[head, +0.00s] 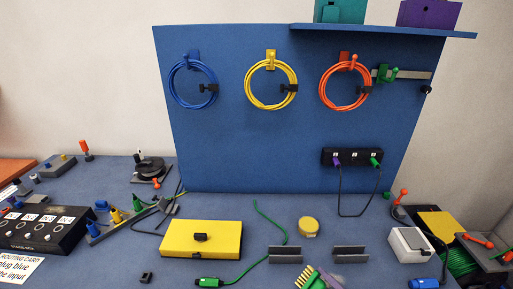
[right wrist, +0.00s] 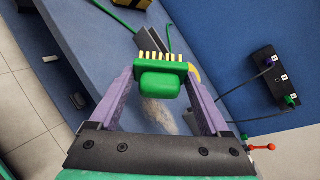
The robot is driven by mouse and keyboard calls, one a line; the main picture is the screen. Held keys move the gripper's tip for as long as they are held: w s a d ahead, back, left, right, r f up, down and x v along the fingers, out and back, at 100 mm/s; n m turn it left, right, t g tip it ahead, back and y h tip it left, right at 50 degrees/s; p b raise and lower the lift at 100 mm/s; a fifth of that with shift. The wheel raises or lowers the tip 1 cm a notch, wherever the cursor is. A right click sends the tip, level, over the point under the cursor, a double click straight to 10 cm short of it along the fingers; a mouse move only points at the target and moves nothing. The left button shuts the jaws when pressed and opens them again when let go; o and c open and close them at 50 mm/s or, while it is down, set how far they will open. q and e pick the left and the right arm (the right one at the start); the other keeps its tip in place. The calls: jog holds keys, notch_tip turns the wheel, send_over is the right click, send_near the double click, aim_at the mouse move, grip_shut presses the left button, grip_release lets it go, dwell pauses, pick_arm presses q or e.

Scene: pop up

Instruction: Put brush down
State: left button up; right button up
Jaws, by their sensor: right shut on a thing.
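The brush (right wrist: 160,82) has a green body and a row of pale yellow bristles. In the right wrist view my right gripper (right wrist: 162,76) has its two purple fingers shut on it, one on each side. In the head view the brush (head: 311,279) shows at the bottom edge, bristles toward the left, with a purple finger of the right gripper (head: 327,277) against it. It is in front of two grey slotted blocks, the left block (head: 285,254) and the right block (head: 350,254). I cannot tell whether the brush touches the table. My left gripper is not in view.
A yellow box (head: 200,239) and a green cable (head: 262,255) lie to the left. A yellow round tin (head: 308,227) stands behind the blocks. A white-topped switch box (head: 411,244) and a blue connector (head: 424,283) are to the right. A blue pegboard (head: 290,150) rises behind.

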jog(key=m+h, duration=0.1)
jog(key=h, duration=0.1)
jog(key=s+d+m+h, duration=0.1)
jog(key=m+h, duration=0.1)
jog(key=s+d+m+t+h, duration=0.1)
jog(key=h, duration=0.1)
jog(key=shift+f+m, duration=0.25)
jog(key=shift+m, duration=0.05)
